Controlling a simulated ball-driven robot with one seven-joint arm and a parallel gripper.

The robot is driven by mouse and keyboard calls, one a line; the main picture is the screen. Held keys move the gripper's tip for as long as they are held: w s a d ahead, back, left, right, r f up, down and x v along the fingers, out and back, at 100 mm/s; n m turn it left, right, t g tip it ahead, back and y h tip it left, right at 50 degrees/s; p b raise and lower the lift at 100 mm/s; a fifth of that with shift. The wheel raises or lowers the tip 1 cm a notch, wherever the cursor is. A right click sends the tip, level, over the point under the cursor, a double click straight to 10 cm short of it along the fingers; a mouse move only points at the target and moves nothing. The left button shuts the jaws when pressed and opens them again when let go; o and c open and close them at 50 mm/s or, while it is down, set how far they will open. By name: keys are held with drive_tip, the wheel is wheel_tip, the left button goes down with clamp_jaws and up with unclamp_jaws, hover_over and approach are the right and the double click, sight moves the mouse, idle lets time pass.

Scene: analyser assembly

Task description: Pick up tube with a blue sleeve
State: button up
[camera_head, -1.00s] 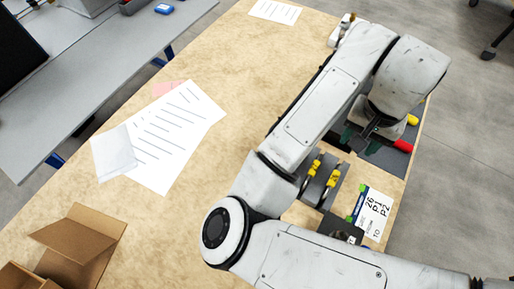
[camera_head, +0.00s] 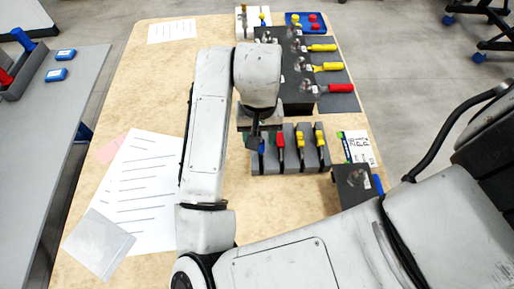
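A dark grey rack (camera_head: 288,163) stands on the wooden table, right of my arm. A tube with a blue sleeve (camera_head: 261,147) shows at the rack's left end, partly hidden by my gripper. To its right in the rack are a red-sleeved tube (camera_head: 281,140) and two yellow-sleeved ones (camera_head: 301,140) (camera_head: 320,137). My gripper (camera_head: 253,143) points down right beside the blue sleeve. Its fingers are small and dark here, so I cannot tell whether they are open or touch the tube.
A black analyser block (camera_head: 298,92) with yellow- and red-handled parts (camera_head: 340,88) stands behind the rack. A blue tray (camera_head: 292,17) is at the far edge. A dark box (camera_head: 356,185) and a label card (camera_head: 360,148) lie right of the rack. Papers (camera_head: 150,180) lie on the left.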

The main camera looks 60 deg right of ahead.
sight(261, 148)
drive_tip(key=shift+s+d+f, duration=0.1)
drive_tip(key=shift+d+f, duration=0.05)
drive_tip(key=shift+f, duration=1.5)
drive_tip(key=shift+s+d+f, duration=0.1)
drive_tip(key=shift+f, duration=1.5)
drive_tip(key=shift+c, duration=0.4)
clamp_jaws()
